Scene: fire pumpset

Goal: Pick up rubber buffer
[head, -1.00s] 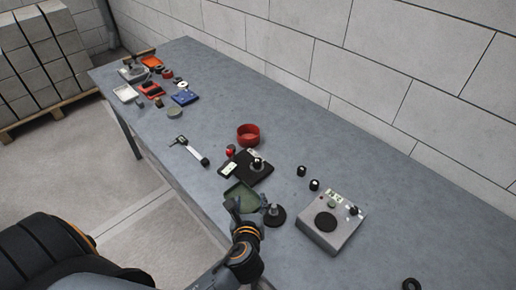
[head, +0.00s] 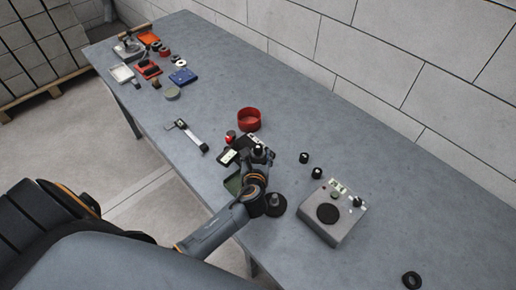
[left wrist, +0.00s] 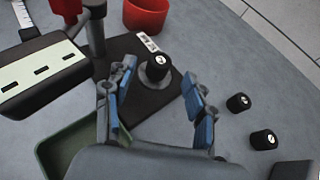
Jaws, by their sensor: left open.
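Several small black cylinders with pale tops look like rubber buffers; I cannot tell which one is meant. One black cylinder (left wrist: 157,68) stands on a black plate (left wrist: 136,45) with a white label. It lies ahead of and between the fingers of my left gripper (left wrist: 160,80), with no contact visible. In the head view my left gripper (head: 260,157) is over this plate and partly hides it. It is open and empty. Two more black cylinders stand apart on the table, one (head: 304,158) behind the other (head: 316,172); both also show in the left wrist view. My right gripper is not in view.
A grey control box (head: 333,213) stands at right. A red bowl (head: 249,119) is behind the plate, a green tray (left wrist: 75,145) beside my gripper. A black disc with a post (head: 276,205) is close to my arm. A caliper-like tool (head: 190,136) lies left.

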